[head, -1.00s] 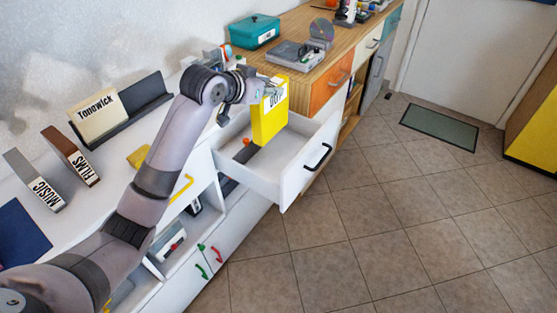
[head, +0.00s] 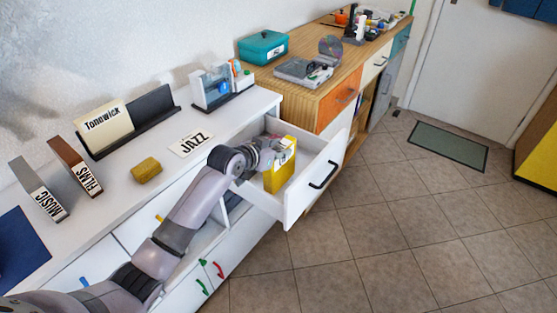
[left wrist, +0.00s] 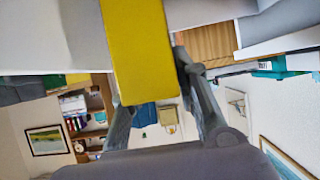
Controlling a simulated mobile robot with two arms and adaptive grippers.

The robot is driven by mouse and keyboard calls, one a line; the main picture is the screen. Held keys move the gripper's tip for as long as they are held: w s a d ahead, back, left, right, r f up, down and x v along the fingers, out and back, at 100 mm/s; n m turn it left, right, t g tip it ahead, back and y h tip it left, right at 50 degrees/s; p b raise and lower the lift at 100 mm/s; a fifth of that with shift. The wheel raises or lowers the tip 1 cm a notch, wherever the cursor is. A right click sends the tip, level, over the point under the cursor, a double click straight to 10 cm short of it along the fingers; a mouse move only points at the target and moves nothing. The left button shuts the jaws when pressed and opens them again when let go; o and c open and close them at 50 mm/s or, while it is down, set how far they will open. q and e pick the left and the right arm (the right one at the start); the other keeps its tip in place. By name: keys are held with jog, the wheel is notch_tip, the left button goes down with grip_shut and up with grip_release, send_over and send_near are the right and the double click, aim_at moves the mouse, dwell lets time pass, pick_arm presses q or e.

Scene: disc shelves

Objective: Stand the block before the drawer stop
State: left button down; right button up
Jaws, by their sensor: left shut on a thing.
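In the left wrist view the yellow block (left wrist: 142,50) lies between the two fingers. I cannot make out the drawer stop; my arm and the block cover part of the drawer. My right gripper is out of view.
The white cabinet top bears a JAZZ card (head: 191,144), a mustard lump (head: 146,170), a Tonawick sign (head: 103,126) and a clear-sided holder (head: 221,86). A wooden counter (head: 325,84) with a teal box (head: 263,47) stands beyond.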

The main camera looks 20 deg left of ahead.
pick_arm(q)
notch_tip(320, 180, down, 4)
jog(key=shift+r, duration=0.15)
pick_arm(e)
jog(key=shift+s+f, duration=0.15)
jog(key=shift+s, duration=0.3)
pick_arm(q)
jog(key=c, duration=1.2)
grip_release()
jog(key=shift+c, duration=0.2)
jog(key=v, duration=1.2)
jog(key=shift+p, duration=0.3)
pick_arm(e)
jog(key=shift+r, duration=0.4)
